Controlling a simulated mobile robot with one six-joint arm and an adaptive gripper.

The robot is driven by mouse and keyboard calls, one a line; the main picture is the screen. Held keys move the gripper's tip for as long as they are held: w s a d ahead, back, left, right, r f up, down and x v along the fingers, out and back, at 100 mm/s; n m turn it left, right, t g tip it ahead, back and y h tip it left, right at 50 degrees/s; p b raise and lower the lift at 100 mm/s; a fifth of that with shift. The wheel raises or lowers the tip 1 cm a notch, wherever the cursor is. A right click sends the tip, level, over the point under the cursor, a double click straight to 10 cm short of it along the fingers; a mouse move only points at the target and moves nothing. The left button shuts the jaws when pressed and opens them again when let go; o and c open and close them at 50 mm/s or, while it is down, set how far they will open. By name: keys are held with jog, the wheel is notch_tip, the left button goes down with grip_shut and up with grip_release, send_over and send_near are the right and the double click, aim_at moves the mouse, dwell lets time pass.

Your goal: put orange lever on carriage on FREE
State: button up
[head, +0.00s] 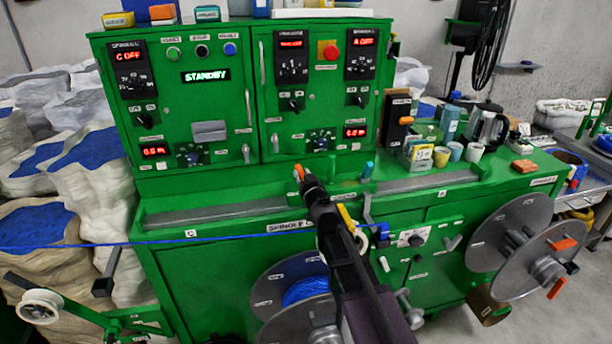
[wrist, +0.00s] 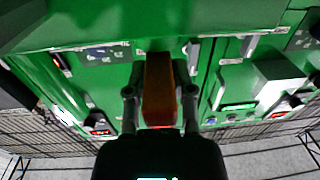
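The orange lever (head: 299,173) shows at the tip of my gripper (head: 306,182) in the head view, in front of the green machine and above its grey rail. In the wrist view the lever (wrist: 158,88) stands between the two dark fingers of my gripper (wrist: 160,85), one on each side. Narrow gaps show beside the lever lower down, and I cannot tell whether the fingertips touch it. The carriage under the lever is mostly hidden by my arm, and no FREE mark is readable.
The green control cabinet (head: 237,100) rises behind, its display reading STANDBY. A blue cable (head: 200,240) runs across the front from the left. Reels (head: 508,232) stand at the right front. Cups (head: 441,157) and a kettle (head: 487,126) stand on the right worktop.

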jog(key=shift+o, duration=1.4)
jog(key=shift+w+a, duration=0.1)
jog(key=shift+f, duration=0.1)
jog(key=v, duration=0.8)
